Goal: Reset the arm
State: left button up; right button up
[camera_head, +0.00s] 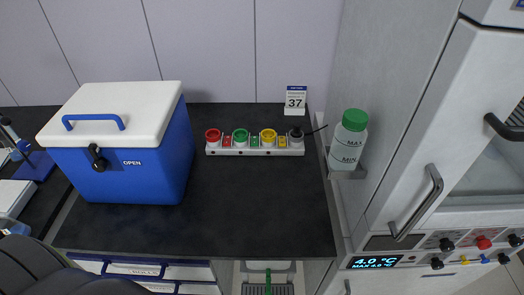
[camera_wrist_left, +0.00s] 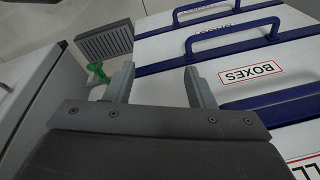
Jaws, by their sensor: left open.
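My left gripper (camera_wrist_left: 160,80) shows in the left wrist view, with its two grey fingers apart and nothing between them. It is over the front of drawers (camera_wrist_left: 235,50) with blue handles, one labelled BOXES. In the head view a dark part of my own body fills the lower left corner, and no gripper fingers show there. My right gripper is in neither view.
A blue cooler (camera_head: 125,170) with a white lid stands left on the dark counter (camera_head: 250,215). A rack (camera_head: 255,152) with coloured caps stands at the back. A green-capped bottle (camera_head: 348,143) sits beside a tall cabinet (camera_head: 400,120). The counter's middle is clear.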

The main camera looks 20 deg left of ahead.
pick_arm(q)
jog(key=s+d+f+g, duration=0.1)
jog(key=s+f, duration=0.9)
jog(key=s, duration=0.2)
jog(key=shift+d, duration=0.15)
dwell(0.3)
